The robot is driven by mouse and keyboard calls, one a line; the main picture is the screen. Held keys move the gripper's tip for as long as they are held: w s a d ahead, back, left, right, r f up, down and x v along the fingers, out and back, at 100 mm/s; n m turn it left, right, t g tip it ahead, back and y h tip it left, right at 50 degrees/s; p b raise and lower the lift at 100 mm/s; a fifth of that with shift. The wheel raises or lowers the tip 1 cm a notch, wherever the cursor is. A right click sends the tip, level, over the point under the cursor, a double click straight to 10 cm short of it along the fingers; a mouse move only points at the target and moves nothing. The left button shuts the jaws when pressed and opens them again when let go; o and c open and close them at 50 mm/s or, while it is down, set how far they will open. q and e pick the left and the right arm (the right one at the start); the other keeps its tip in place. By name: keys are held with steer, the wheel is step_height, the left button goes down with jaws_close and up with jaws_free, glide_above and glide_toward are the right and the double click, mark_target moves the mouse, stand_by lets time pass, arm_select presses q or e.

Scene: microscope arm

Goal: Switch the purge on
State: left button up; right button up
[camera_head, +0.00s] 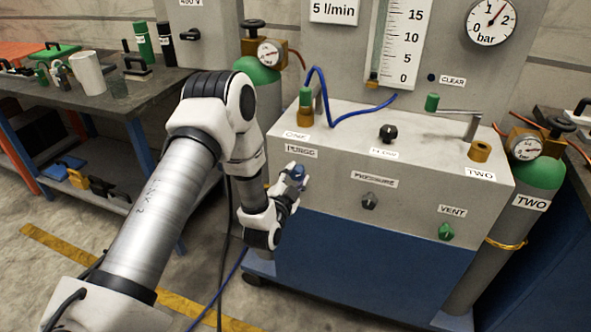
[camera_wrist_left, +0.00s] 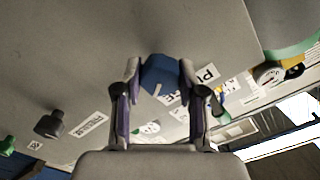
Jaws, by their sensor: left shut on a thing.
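The PURGE label (camera_head: 301,151) is on the front face of the grey panel box, near its left end. The blue purge knob (camera_head: 298,171) is just below it. My left gripper (camera_head: 294,178) is shut on this knob. In the left wrist view, the blue knob (camera_wrist_left: 161,74) sits between the two fingers of the left gripper (camera_wrist_left: 160,88), one on each side. The fingers partly cover it, and I cannot read its setting. My right gripper is out of view.
The dark pressure knob (camera_head: 369,201) and green vent knob (camera_head: 446,231) are to the right on the same face. The flow knob (camera_head: 387,133) is above. A blue hose (camera_head: 322,95) loops over the box top.

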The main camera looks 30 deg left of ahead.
arm_select(q)
steer(key=m+p, duration=0.2)
steer(key=m, duration=0.1)
steer(key=shift+r+m, duration=0.15)
steer(key=shift+m, duration=0.15)
steer(key=shift+m+p, duration=1.1)
steer(key=shift+m, duration=0.2)
steer(key=shift+f, duration=0.2)
steer(key=o, duration=1.1)
steer(key=shift+o, duration=0.2)
steer(key=v, duration=0.7)
steer(key=shift+s, duration=0.25)
